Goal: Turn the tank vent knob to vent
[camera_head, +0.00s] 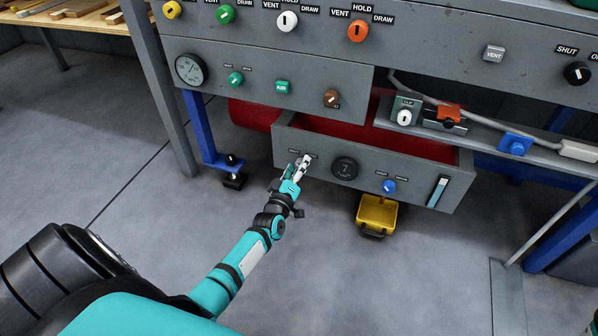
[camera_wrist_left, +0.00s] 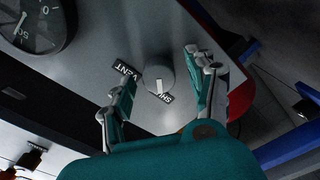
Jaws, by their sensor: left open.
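The tank vent knob (camera_wrist_left: 157,72) is a small round grey knob on the grey lower panel (camera_head: 285,146). In the left wrist view a VENT label (camera_wrist_left: 127,72) is at its left and a SHUT label (camera_wrist_left: 164,98) is just below it. Its white pointer mark points toward SHUT. My left gripper (camera_wrist_left: 161,88) is open, with one finger on each side of the knob and visible gaps between. In the head view my left gripper (camera_head: 303,163) is at the panel's left part and mostly covers the knob.
A dark round gauge (camera_head: 344,168) is right of the knob, then a blue knob (camera_head: 389,186) and a level strip (camera_head: 437,191). A yellow bin (camera_head: 377,214) is below the panel. An upper panel (camera_head: 260,75) with more knobs overhangs behind. A blue table leg (camera_head: 198,125) stands at left.

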